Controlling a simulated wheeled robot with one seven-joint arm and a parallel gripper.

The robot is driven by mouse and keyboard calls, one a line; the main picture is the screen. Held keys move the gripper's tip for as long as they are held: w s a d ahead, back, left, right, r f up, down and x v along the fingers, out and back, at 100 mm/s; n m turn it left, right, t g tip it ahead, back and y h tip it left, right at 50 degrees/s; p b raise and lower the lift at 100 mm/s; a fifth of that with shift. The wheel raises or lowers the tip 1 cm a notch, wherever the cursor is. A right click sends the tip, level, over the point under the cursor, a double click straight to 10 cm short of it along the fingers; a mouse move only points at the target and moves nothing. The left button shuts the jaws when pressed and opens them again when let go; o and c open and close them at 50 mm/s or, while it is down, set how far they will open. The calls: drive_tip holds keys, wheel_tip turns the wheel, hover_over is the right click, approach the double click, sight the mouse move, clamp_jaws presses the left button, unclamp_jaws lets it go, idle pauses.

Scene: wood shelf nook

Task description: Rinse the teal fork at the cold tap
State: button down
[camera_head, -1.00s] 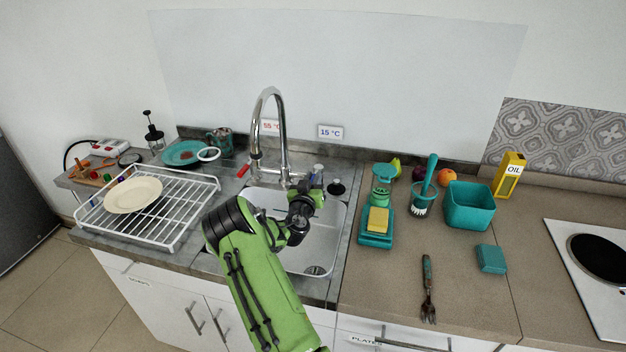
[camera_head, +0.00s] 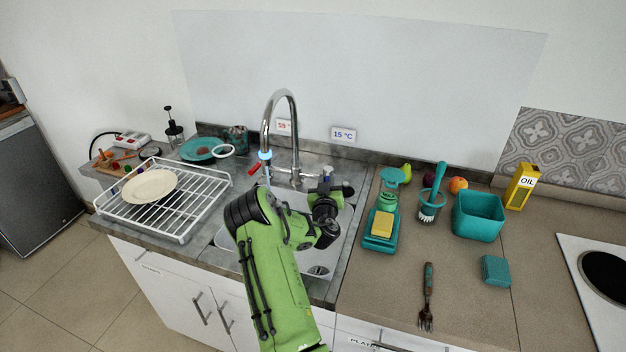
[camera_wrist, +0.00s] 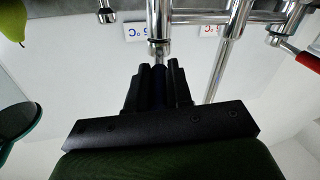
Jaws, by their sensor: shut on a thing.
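The teal fork (camera_head: 427,297) lies on the brown counter right of the sink, tines toward the front edge, with brownish patches on its handle. The chrome tap (camera_head: 292,130) arches over the sink (camera_head: 318,268), and bluish water shows at its spout. The cold tap handle (camera_head: 327,171) is at the right, below the 15 °C sign (camera_head: 343,134). My gripper (camera_head: 328,181) is at this handle, away from the fork. In the wrist view my gripper (camera_wrist: 158,72) is shut on the dark blue handle, mostly hidden between the fingers.
A red hot tap handle (camera_head: 253,169) is left of the spout. A dish rack (camera_head: 200,197) with a plate stands left. A soap dispenser with sponge (camera_head: 381,228), brush (camera_head: 432,200), teal bin (camera_head: 478,217) and teal block (camera_head: 496,270) stand right. Counter around the fork is clear.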

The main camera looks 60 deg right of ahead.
drive_tip(key=c, duration=1)
unclamp_jaws()
drive_tip(key=shift+c, duration=0.2)
drive_tip(key=b+v, duration=1)
drive_tip(key=v, duration=0.2)
